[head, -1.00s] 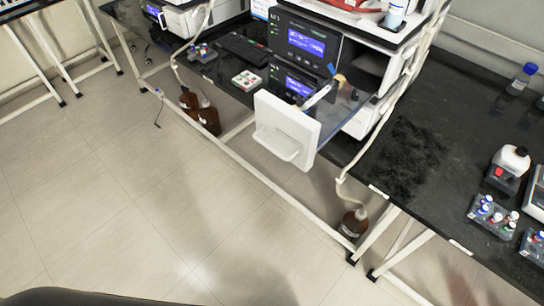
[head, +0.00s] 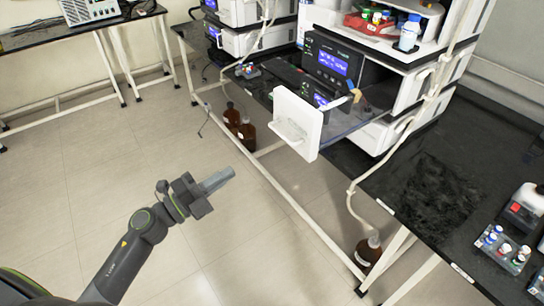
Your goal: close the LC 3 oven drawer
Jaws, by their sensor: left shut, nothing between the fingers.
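The white drawer front (head: 297,124) with its handle (head: 288,131) sticks out past the front of the bench, below and in front of the dark display unit (head: 333,62). The drawer is pulled out. My left gripper (head: 217,180) is over the floor, to the left of and nearer than the drawer front, and apart from it. Its fingers are together with nothing between them. My right gripper is not in view.
A black bench (head: 428,178) with vial racks (head: 503,247) stands at the right. Brown bottles (head: 240,124) stand on the floor under the middle bench, and another bottle (head: 368,251) stands by the right bench legs. A white tube hangs at the bench front. The floor (head: 110,160) at left is clear.

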